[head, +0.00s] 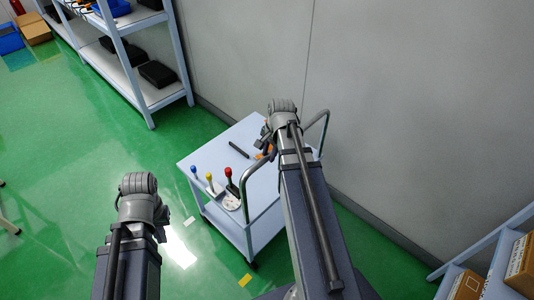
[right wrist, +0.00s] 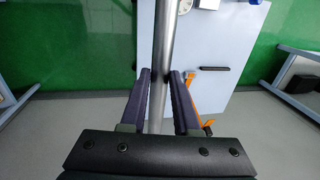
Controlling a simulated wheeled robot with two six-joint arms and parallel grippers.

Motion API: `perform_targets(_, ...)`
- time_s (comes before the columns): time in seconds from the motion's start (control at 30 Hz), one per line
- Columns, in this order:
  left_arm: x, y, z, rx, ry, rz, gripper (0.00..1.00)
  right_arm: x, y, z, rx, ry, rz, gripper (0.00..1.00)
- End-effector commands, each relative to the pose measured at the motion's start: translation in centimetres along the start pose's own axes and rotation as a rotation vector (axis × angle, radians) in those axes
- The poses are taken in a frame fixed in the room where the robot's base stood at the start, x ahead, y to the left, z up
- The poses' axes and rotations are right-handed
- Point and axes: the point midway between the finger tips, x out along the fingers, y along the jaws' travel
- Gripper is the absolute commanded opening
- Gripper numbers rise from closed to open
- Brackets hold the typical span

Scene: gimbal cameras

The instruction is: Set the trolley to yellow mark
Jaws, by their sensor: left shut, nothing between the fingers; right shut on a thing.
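The trolley (head: 217,155) is a pale, white-topped cart near the grey wall. Its curved grey handle (head: 243,185) rises along its right side. My right gripper (head: 268,138) is over the trolley, shut on the handle; in the right wrist view the fingers (right wrist: 160,88) close on both sides of the metal bar (right wrist: 166,35). The yellow mark (head: 245,280) is a small patch on the green floor, just in front of the trolley's lower corner. My left gripper (head: 160,220) is left of the trolley, shut and empty; its fingertips are mostly hidden.
On the trolley are blue, yellow and red knobs (head: 210,178), a black rod (head: 239,150) and an orange item (right wrist: 187,80). Shelves stand at upper left (head: 165,95) and lower right (head: 485,238). Floor at left is clear.

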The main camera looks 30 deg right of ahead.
Motion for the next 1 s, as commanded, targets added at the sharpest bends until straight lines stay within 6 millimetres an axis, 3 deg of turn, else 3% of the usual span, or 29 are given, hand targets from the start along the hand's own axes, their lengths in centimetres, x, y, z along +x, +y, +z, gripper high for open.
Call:
perform_targets(0.17, 0.0, 0.0, 0.0, 0.000, 0.000, 0.000, 0.00, 0.0, 0.6, 0.1, 0.001, 0.000, 0.013, 0.00)
perform_targets(0.2, 0.0, 0.0, 0.0, 0.000, 0.000, 0.000, 0.00, 0.0, 0.6, 0.1, 0.001, 0.000, 0.014, 0.33)
perform_targets(0.43, 0.0, 0.0, 0.0, 0.000, 0.000, 0.000, 0.00, 0.0, 0.5, 0.1, 0.001, 0.001, 0.010, 0.59)
perform_targets(0.77, -0.2, 0.0, 0.0, 0.000, 0.000, 0.000, 0.00, -0.2, 0.3, 0.1, 0.001, 0.001, 0.007, 0.59)
perform_targets(1.0, -1.8, -0.2, 0.1, 0.000, 0.000, 0.000, 0.00, -1.9, 0.2, 0.1, 0.001, 0.001, 0.007, 0.59)
